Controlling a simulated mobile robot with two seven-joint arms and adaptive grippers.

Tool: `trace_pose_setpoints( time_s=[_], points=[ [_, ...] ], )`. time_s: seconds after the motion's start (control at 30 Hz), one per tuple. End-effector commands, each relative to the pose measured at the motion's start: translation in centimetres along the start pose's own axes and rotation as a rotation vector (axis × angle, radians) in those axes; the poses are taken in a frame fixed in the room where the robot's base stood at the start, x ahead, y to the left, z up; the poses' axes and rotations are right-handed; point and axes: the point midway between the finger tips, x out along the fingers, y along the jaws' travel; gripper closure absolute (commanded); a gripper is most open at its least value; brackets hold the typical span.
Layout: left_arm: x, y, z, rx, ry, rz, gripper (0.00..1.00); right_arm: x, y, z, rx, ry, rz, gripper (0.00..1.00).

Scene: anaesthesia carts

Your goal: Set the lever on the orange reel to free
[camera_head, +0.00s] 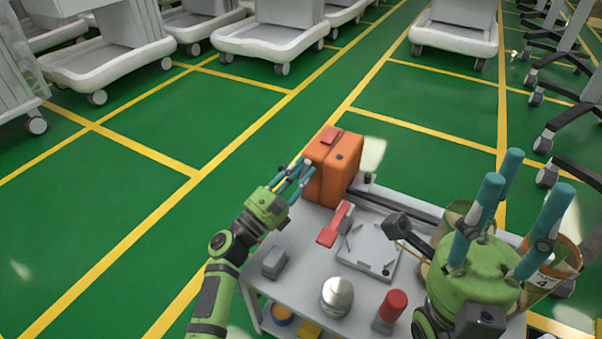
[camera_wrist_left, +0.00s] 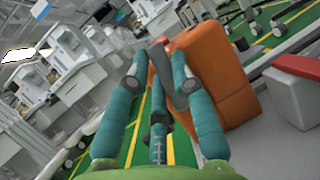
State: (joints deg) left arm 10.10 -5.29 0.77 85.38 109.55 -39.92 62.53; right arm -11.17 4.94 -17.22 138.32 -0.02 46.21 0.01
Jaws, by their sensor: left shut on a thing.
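The orange reel (camera_head: 343,178) is a boxy orange case standing upright at the far left corner of the cart top (camera_head: 305,240). In the left wrist view it fills the upper right (camera_wrist_left: 215,80). A flat grey lever (camera_wrist_left: 162,68) stands at its left side, between my left fingers. My left gripper (camera_head: 300,172) is beside the reel's left face and is shut on the lever; the contact is partly hidden by the fingers. My right gripper (camera_head: 518,205) is at the lower right, above the cart, with its teal fingers spread apart and nothing between them.
On the cart are a red-handled item (camera_head: 331,233), a grey square tray (camera_head: 352,259), a silver jar (camera_head: 337,298), a red-topped item (camera_head: 392,305) and a grey block (camera_head: 274,262). A bucket (camera_head: 567,252) stands behind my right gripper. The green floor left of the cart is clear.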

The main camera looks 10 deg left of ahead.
Motion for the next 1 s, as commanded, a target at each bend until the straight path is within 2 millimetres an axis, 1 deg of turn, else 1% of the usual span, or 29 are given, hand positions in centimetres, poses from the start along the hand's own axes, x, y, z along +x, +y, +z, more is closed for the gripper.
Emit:
trace_pose_setpoints(
  time_s=[0.47,0.5,0.53,0.87,0.97,1.0],
  points=[
    [0.0,0.1,0.1,-0.014,-0.003,0.009,1.00,0.4,0.0,-0.2,-0.001,0.017,-0.002,0.60],
    [0.0,0.1,0.1,-0.014,-0.003,0.008,0.72,0.4,0.0,-0.2,-0.001,0.017,-0.001,0.60],
    [0.0,0.1,0.1,-0.014,-0.003,0.008,0.65,0.4,0.0,-0.2,-0.001,0.018,-0.001,0.60],
    [-0.1,0.1,0.0,-0.013,-0.003,0.007,0.65,0.2,0.1,-0.1,-0.002,0.008,0.002,0.60],
    [-0.9,0.1,-0.1,-0.013,-0.001,0.008,0.65,0.2,0.1,-0.1,-0.002,0.008,0.001,0.60],
    [-1.4,0.1,-0.1,-0.014,0.000,0.009,0.65,0.2,0.1,-0.1,-0.002,0.009,0.001,0.60]
  ],
)
